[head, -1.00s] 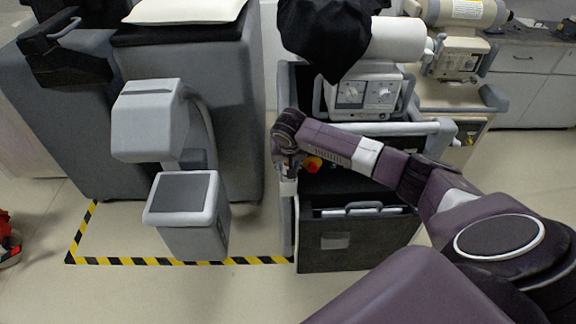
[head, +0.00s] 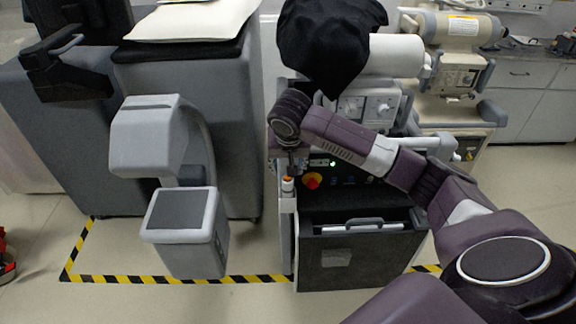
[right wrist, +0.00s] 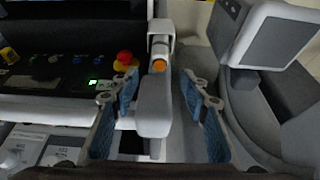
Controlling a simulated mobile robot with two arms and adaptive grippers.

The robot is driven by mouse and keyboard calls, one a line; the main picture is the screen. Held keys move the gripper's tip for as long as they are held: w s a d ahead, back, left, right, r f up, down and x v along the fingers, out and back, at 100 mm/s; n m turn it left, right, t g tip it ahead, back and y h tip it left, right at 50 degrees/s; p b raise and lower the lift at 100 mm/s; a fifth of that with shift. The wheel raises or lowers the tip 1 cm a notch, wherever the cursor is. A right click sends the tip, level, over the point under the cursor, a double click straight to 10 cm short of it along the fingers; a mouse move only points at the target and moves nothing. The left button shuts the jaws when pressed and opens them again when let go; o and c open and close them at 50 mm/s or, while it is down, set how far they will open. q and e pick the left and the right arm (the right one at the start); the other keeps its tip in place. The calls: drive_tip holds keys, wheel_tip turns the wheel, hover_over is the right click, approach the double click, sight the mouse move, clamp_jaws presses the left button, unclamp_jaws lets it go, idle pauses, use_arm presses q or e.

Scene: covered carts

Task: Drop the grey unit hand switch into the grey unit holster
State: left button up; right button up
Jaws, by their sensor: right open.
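The hand switch (head: 288,184), a small white piece with an orange part, is upright at the left front edge of the grey cart (head: 350,262). It also shows in the right wrist view (right wrist: 159,50), beyond my fingertips. The holster around its lower part is not clearly distinguishable, so I cannot tell how deep it sits. My right gripper (head: 291,168) is just above the switch; in the right wrist view it is open (right wrist: 160,85), its blue-padded fingers apart on either side of a grey rounded cart part (right wrist: 154,108). My left gripper is not in view.
A red emergency knob (head: 313,181) and a dark control panel are right of the switch. A grey unit with a screen-like top (head: 183,210) stands left, across a narrow gap. A black cover (head: 328,45) drapes the cart's top. Striped tape marks the floor.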

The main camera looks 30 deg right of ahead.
drive_tip(key=w+a+f+n+t+y, duration=0.1)
drive_tip(key=a+f+n+t+y, duration=0.15)
drive_tip(key=a, duration=0.65)
drive_tip(key=w+a+f+n+t+y, duration=0.2)
drive_tip(key=a+f+n+y, duration=0.1)
drive_tip(key=a, duration=0.6)
wheel_tip(320, 180, down, 5)
drive_tip(key=a, duration=0.1)
drive_tip(key=s+d+f+g+h, duration=0.1)
drive_tip(key=s+d+f, duration=0.1)
drive_tip(key=s+f, duration=0.6)
drive_tip(key=s+d+f+n+g+h, duration=0.1)
drive_tip(key=s+d+f, duration=0.25)
drive_tip(key=f, duration=0.85)
drive_tip(key=s+d+f+g+h, duration=0.1)
drive_tip(key=s+d+f, duration=0.1)
drive_tip(key=s+f, duration=0.6)
drive_tip(key=s+f+g, duration=0.1)
drive_tip(key=s+f, duration=0.4)
drive_tip(key=s, duration=0.6)
drive_tip(key=s+f+n+g, duration=0.1)
drive_tip(key=s+f+g, duration=0.1)
drive_tip(key=s+f, duration=0.4)
drive_tip(key=s+f+n+g, duration=0.1)
drive_tip(key=s+f, duration=0.5)
drive_tip(key=s, duration=0.9)
drive_tip(key=shift+s+a, duration=0.35)
drive_tip(key=shift+s, duration=0.05)
drive_tip(key=shift+f+g, duration=0.1)
drive_tip(key=shift+g, duration=0.15)
